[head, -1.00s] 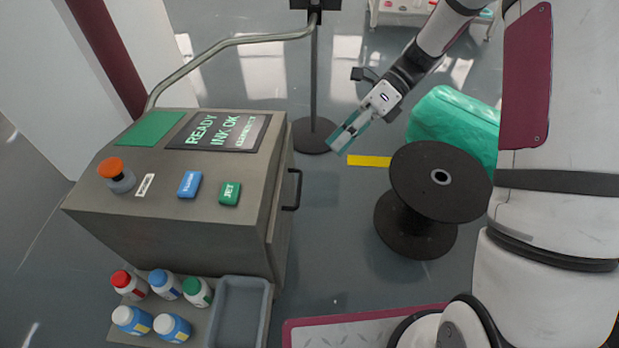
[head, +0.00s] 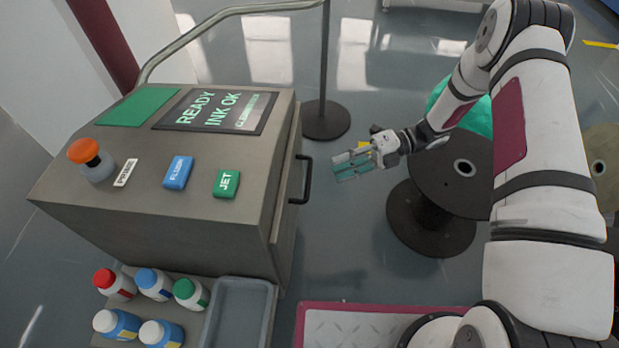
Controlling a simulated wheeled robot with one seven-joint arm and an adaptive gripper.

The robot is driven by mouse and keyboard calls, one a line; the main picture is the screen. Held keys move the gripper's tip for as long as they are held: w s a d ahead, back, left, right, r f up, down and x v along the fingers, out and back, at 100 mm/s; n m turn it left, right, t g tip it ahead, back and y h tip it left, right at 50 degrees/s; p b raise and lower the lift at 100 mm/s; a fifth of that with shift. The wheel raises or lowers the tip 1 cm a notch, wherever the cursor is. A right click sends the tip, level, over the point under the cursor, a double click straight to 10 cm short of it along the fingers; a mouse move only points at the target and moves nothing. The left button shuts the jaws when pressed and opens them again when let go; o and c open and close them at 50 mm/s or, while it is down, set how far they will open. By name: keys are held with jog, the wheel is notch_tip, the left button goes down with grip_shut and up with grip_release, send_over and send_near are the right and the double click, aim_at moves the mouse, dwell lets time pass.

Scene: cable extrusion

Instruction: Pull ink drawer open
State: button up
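The ink drawer's black handle (head: 305,180) sticks out from the right side of the grey ink cabinet (head: 150,215). The drawer front (head: 284,225) looks flush with the cabinet side, so it appears closed. My gripper (head: 338,168) is just right of the handle, pointing left toward it, with a visible gap between them. Its two fingers are apart and nothing shows between them.
The cabinet top has a display (head: 215,110), an orange knob (head: 84,151), a blue button (head: 178,172) and a green button (head: 227,183). Several bottles (head: 155,284) and a grey tray (head: 238,312) stand in front. A black cable reel (head: 435,215) and a stand base (head: 325,120) are nearby.

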aim_at(309, 176)
jog(key=b+x, duration=0.2)
jog(key=x, duration=0.7)
grip_shut()
